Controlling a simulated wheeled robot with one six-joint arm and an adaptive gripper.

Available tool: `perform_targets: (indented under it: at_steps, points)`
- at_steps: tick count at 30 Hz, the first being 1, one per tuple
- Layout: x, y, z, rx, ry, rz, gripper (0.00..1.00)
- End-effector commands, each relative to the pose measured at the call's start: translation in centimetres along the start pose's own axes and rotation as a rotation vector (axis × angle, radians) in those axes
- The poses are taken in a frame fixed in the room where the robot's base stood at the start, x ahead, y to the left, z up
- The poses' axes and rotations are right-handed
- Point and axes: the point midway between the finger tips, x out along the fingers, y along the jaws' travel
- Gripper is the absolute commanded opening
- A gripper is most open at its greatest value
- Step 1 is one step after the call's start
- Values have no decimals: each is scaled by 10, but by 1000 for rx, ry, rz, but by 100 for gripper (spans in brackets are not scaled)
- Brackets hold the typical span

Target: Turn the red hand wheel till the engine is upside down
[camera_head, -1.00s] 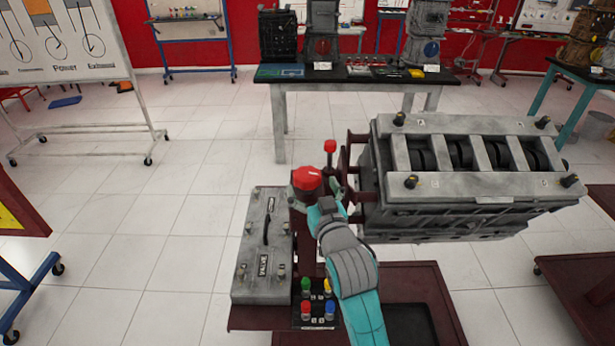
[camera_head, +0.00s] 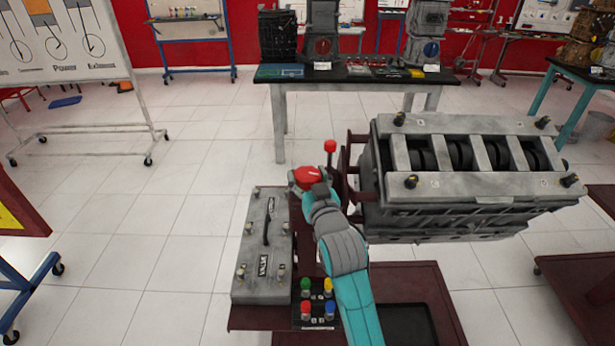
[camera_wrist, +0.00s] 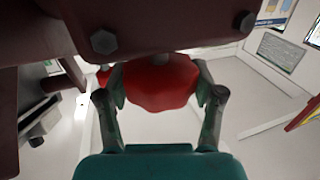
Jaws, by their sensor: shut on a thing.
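The red hand wheel (camera_head: 307,176) sits at the left end of the engine stand, and my gripper covers part of it in the head view. In the wrist view the red wheel (camera_wrist: 160,82) lies between the two fingers. My gripper (camera_wrist: 160,94) is shut on the wheel, with one finger at each side of its rim. The grey engine block (camera_head: 470,180) hangs on the stand to the right of the wheel. Its face with several crank openings and cross bars points up. The gripper's fingertips are hard to see in the head view.
A red-knobbed lever (camera_head: 330,147) stands close behind the wheel. A grey valve cover (camera_head: 262,245) and a tray of coloured knobs (camera_head: 318,302) lie on the stand in front. A dark bracket (camera_wrist: 130,25) hangs close above the fingers. White floor is free to the left.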

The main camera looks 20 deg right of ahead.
Motion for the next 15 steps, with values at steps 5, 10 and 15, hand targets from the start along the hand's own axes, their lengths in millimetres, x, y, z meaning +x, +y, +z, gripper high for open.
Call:
perform_targets:
  at_steps: [5,10,15]
  points:
    - [0,0,0,1,0,8,32]
    - [0,-1,0,-1,0,43,32]
    - [0,-2,0,-2,-1,111,32]
